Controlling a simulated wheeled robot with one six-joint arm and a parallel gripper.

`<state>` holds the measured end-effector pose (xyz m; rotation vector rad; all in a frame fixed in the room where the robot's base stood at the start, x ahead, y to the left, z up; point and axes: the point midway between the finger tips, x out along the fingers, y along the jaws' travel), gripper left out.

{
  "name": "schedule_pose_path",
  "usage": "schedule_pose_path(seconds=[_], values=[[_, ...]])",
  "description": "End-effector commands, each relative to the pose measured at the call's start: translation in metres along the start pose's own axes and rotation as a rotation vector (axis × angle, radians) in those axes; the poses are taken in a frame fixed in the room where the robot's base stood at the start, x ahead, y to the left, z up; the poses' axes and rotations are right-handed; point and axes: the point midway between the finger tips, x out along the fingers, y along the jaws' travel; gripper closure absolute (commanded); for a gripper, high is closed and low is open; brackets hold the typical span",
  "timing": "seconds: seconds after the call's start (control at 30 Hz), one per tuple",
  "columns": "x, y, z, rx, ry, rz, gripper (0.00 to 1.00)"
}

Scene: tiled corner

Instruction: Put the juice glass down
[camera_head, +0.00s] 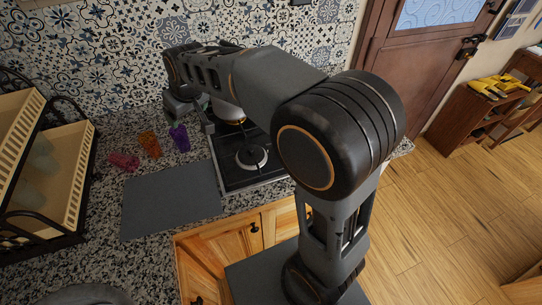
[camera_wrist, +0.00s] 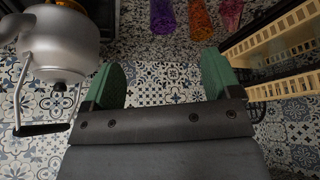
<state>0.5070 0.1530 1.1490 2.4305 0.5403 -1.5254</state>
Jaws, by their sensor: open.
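Three coloured glasses are on the speckled counter: purple (camera_head: 180,137), orange (camera_head: 149,143) and pink (camera_head: 124,161). I cannot tell which is the juice glass. The pink one looks tilted or lying. In the wrist view, which appears upside down, the purple glass (camera_wrist: 162,16), orange glass (camera_wrist: 199,20) and pink glass (camera_wrist: 230,14) show along the top edge.
A kettle (camera_wrist: 62,45) stands on the stove, beside my gripper; part of it shows in the head view (camera_head: 230,110). A grey mat (camera_head: 172,200) lies bare on the counter. The tiled wall (camera_head: 90,60) is close behind.

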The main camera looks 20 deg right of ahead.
Motion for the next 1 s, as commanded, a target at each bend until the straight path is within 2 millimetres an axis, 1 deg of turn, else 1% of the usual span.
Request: schedule_pose_path(seconds=[0.03, 0.07, 0.1, 0.17, 0.2, 0.3, 0.4, 0.43, 0.53, 0.63, 0.73, 1.0], values=[[-0.021, 0.017, 0.028, 0.052, -0.002, 0.026, 0.17], [-0.030, 0.024, 0.045, 0.079, -0.008, 0.040, 0.17], [-0.040, 0.033, 0.067, 0.117, -0.016, 0.058, 0.17], [-0.053, 0.043, 0.100, 0.170, -0.026, 0.082, 0.17], [-0.059, 0.047, 0.120, 0.203, -0.032, 0.098, 0.17], [-0.069, 0.054, 0.166, 0.273, -0.046, 0.131, 0.17], [-0.073, 0.056, 0.200, 0.326, -0.057, 0.155, 0.17], [-0.074, 0.057, 0.209, 0.339, -0.059, 0.160, 0.17], [-0.074, 0.057, 0.229, 0.369, -0.066, 0.175, 0.17], [-0.074, 0.056, 0.239, 0.385, -0.070, 0.182, 0.17], [-0.074, 0.056, 0.243, 0.392, -0.072, 0.185, 0.17], [-0.074, 0.056, 0.242, 0.391, -0.072, 0.184, 0.17]])
